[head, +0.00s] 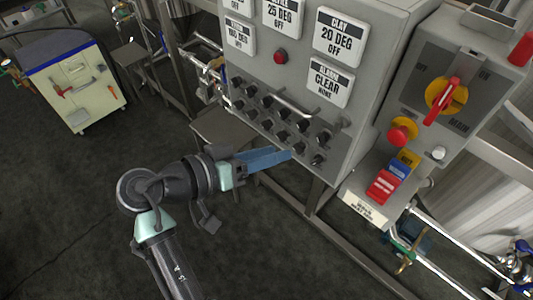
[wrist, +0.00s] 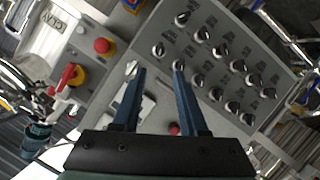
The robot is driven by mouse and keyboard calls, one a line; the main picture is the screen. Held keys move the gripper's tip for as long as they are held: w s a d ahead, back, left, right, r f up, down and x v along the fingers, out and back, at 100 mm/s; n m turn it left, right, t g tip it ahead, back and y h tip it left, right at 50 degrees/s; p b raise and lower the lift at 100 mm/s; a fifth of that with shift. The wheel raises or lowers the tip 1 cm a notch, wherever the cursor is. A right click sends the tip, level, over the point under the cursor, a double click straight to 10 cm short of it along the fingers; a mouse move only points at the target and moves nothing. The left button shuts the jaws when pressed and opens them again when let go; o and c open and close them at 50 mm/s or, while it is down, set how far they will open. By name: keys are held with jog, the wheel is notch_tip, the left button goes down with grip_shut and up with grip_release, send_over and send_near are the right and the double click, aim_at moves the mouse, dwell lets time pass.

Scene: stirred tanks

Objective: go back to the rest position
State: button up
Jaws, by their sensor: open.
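My gripper (head: 290,154) is stretched out toward the grey control panel, just in front of its lower part with the black knobs (head: 283,127). In the wrist view my gripper (wrist: 161,70) shows two blue fingers apart, with nothing between them but the panel behind. The fingertips lie near the knobs (wrist: 220,50) in that picture; I cannot tell whether they touch the panel. My arm reaches up from the bottom of the head view and bends toward the right.
A grey switch box with a red and yellow rotary switch (head: 447,95) and a red mushroom button (head: 402,131) stands to the right. Metal pipes (head: 455,238) run at the lower right. A cream cart (head: 75,85) stands at the upper left.

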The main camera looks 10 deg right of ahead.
jog(key=shift+s+a+r, duration=0.15)
jog(key=shift+a, duration=0.2)
jog(key=shift+r, duration=0.1)
jog(key=w+a+r+n+t+y+p, duration=0.1)
jog(key=w+r+t+y, duration=0.2)
jog(key=r, duration=0.6)
jog(key=w+a+r+n+t+y+p, duration=0.15)
jog(key=r+t, duration=0.35)
jog(key=r, duration=0.5)
jog(key=w+a+r+n+t+y+p, duration=0.1)
jog(key=w+r+t+y, duration=0.25)
jog(key=r, duration=0.55)
jog(key=s+r+n+t+y+p, duration=0.1)
jog(key=s+r+t+y, duration=0.1)
jog(key=s+r+t, duration=0.3)
jog(key=s+a+r+n+t+y+p, duration=0.1)
jog(key=s+r+t, duration=0.3)
jog(key=s+r, duration=0.6)
notch_tip(320, 180, up, 8)
jog(key=shift+s+r+n+t+y, duration=0.1)
jog(key=shift+s+n+t+y, duration=0.25)
jog(key=shift+y, duration=0.55)
jog(key=shift+a, duration=0.15)
